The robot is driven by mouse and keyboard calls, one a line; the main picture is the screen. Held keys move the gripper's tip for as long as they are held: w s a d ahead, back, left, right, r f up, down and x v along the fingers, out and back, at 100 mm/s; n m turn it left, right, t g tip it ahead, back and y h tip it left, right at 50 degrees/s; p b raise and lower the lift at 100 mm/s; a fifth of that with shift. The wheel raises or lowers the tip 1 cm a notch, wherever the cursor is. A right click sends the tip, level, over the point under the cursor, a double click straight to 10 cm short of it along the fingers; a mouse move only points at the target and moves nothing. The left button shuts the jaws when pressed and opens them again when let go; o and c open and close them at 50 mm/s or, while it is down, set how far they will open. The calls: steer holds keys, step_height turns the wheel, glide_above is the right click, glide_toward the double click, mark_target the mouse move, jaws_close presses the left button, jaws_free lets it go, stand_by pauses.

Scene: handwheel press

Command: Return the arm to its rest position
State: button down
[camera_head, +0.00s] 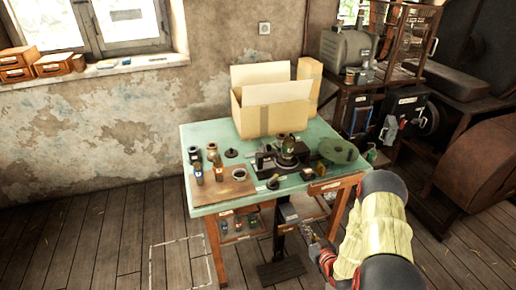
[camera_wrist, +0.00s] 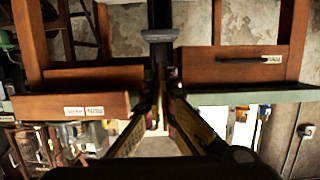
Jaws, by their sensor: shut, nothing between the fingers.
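My arm, with its yellow sleeve, reaches in from the lower right in the head view. My gripper (camera_head: 312,236) is in front of the green-topped table (camera_head: 210,138), just off its front edge and in front of its legs. In the wrist view the fingers (camera_wrist: 161,75) come together, shut and empty. The press fixture (camera_head: 285,158) stands on the table, with its base partly hidden by small parts. The wrist view appears upside down and shows the wooden drawer fronts (camera_wrist: 240,66) under the tabletop edge (camera_wrist: 230,98).
A cardboard box (camera_head: 270,115) stands at the table's back. Small jars, a wooden board (camera_head: 222,188) and a green disc (camera_head: 338,151) lie on the tabletop. A shelf with machinery (camera_head: 350,50) stands at the right. Open floor (camera_head: 100,240) lies to the left.

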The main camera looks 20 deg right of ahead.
steer(key=s+d+f+m+g, duration=0.1)
steer(key=s+f+g, duration=0.7)
steer(key=s+f, duration=0.35)
steer(key=s+d+r+m+g+h, duration=0.1)
steer(key=s+r+g, duration=0.1)
steer(key=s+g, duration=0.1)
steer(key=s+a+r, duration=0.5)
steer(key=a+r, duration=0.2)
steer(key=r, duration=0.9)
steer(key=s+a+r+n+t, duration=0.1)
steer(key=s+a+r, duration=0.4)
steer(key=r, duration=1.2)
steer(key=s+a+r, duration=0.5)
steer(key=a+r, duration=0.4)
steer(key=r, duration=0.7)
steer(key=shift+s+a+r+n, duration=0.2)
steer(key=shift+a+n, duration=0.1)
